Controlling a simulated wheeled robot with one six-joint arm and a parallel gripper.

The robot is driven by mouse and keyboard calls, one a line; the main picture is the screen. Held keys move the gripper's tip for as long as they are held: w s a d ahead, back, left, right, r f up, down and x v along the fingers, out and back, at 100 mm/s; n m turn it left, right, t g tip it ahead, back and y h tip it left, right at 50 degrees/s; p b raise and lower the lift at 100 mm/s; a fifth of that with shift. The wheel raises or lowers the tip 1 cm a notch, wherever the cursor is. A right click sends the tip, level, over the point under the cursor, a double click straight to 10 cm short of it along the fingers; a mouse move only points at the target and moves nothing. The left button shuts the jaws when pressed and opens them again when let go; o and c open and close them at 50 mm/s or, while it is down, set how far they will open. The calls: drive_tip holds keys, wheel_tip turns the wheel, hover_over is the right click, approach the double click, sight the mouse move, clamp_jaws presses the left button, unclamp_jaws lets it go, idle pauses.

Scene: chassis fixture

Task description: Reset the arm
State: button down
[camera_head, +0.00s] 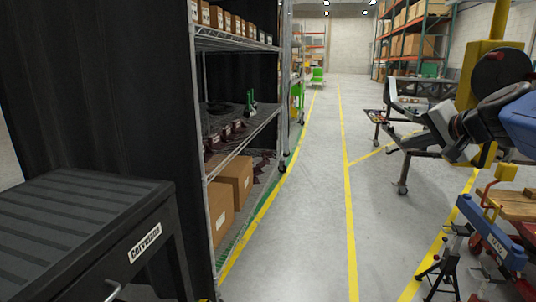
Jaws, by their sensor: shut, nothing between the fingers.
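My gripper is not in view, and I cannot make out any part of my arm for certain. A dark and grey mechanical assembly (478,122) stands at the right by a yellow post, cut off by the picture's edge. A blue part (522,122) shows at its right end.
A black cabinet (85,215) stands front left, beside a wire shelf rack (240,135) with cardboard boxes (236,182). A grey wheeled stand (402,172), blue hoist (490,228) and black jack stand (448,262) are at right. The yellow-lined aisle (315,190) between is clear.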

drive_tip(key=s+a+f+n+g, duration=0.3)
drive_tip(key=s+a+f+n, duration=0.1)
drive_tip(key=s+f, duration=0.6)
drive_tip(key=s+a+f+n+g, duration=0.3)
drive_tip(key=s+a+f, duration=0.3)
drive_tip(key=s+f, duration=0.4)
drive_tip(key=shift+s+a+f+n+h, duration=0.15)
drive_tip(key=shift+a+f+n+h, duration=0.15)
drive_tip(key=shift+f+n+h, duration=0.15)
drive_tip(key=c, duration=2.1)
unclamp_jaws()
drive_tip(key=s+f, duration=0.2)
drive_tip(key=s+d+f+n+g+h, duration=0.1)
drive_tip(key=s+f, duration=0.1)
drive_tip(key=s+f+n, duration=0.1)
drive_tip(key=s+f, duration=0.1)
drive_tip(key=shift+s+d+n, duration=0.2)
drive_tip(key=shift+s+n, duration=0.05)
drive_tip(key=o, duration=0.5)
drive_tip(key=shift+s+f, duration=0.1)
drive_tip(key=n+g+h, duration=0.2)
drive_tip(key=h, duration=1.7)
approach(494, 56)
drive_tip(key=d, duration=0.3)
drive_tip(key=w+d, duration=0.1)
drive_tip(key=d, duration=0.3)
drive_tip(key=w+d, duration=0.1)
drive_tip(key=d, duration=0.3)
drive_tip(key=shift+d+r, duration=0.1)
drive_tip(key=shift+r, duration=0.3)
